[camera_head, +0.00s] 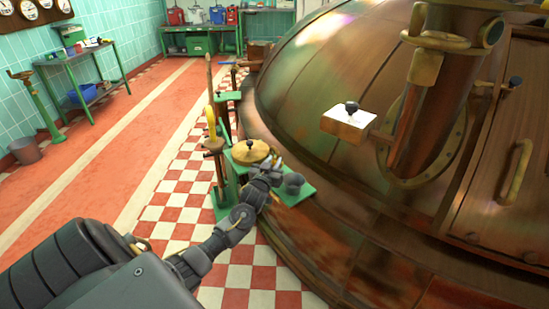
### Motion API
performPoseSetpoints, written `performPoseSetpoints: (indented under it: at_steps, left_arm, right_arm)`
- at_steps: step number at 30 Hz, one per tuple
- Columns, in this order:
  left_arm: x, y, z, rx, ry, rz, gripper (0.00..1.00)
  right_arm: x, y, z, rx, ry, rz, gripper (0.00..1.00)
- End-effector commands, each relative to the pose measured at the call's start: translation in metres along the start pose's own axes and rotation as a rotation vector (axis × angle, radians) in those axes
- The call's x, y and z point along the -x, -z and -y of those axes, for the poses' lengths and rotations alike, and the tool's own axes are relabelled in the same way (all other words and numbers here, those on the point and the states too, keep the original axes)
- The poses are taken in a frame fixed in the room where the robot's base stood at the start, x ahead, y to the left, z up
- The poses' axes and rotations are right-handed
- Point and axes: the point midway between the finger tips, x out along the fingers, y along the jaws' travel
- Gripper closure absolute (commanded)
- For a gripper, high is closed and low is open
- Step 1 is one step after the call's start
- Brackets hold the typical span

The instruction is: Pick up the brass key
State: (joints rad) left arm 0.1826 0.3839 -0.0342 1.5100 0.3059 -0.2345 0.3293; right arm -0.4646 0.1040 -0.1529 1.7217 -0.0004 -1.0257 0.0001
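I cannot make out a brass key for certain. A round brass disc (250,152) with a dark knob sits on a green stand (296,193) beside the copper kettle. My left arm reaches in from the lower left, and its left gripper (280,180) is at the green stand, just right of and below the disc. The fingers are small and dark, so I cannot tell whether they are open or hold anything. Part of the stand's top is hidden behind the gripper. My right gripper is out of view.
The large copper kettle (320,75) fills the right side. A pale block (348,122) with a dark knob is at its pipe. A yellow upright piece (211,122) stands left of the disc. The red floor (125,115) is largely clear.

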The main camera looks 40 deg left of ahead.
Motion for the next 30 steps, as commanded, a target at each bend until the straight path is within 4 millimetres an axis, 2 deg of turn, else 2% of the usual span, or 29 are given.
performPoseSetpoints:
  at_steps: [3,9,17,22,30]
  left_arm:
    - [-0.021,0.0,-0.001,-0.001,0.0,0.0,0.76]
    - [-0.04,0.0,-0.001,-0.001,-0.001,0.0,0.76]
    - [-0.041,0.0,-0.001,-0.001,-0.001,0.001,0.77]
    - [-0.041,0.0,-0.001,-0.001,-0.001,0.001,1.0]
    - [-0.041,0.001,-0.001,0.0,-0.001,-0.001,1.0]
  right_arm:
    - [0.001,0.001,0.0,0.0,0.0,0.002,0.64]
    - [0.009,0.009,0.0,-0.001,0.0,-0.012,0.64]
    - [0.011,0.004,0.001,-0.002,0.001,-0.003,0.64]
    - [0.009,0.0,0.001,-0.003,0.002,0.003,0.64]
    - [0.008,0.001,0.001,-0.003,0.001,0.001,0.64]
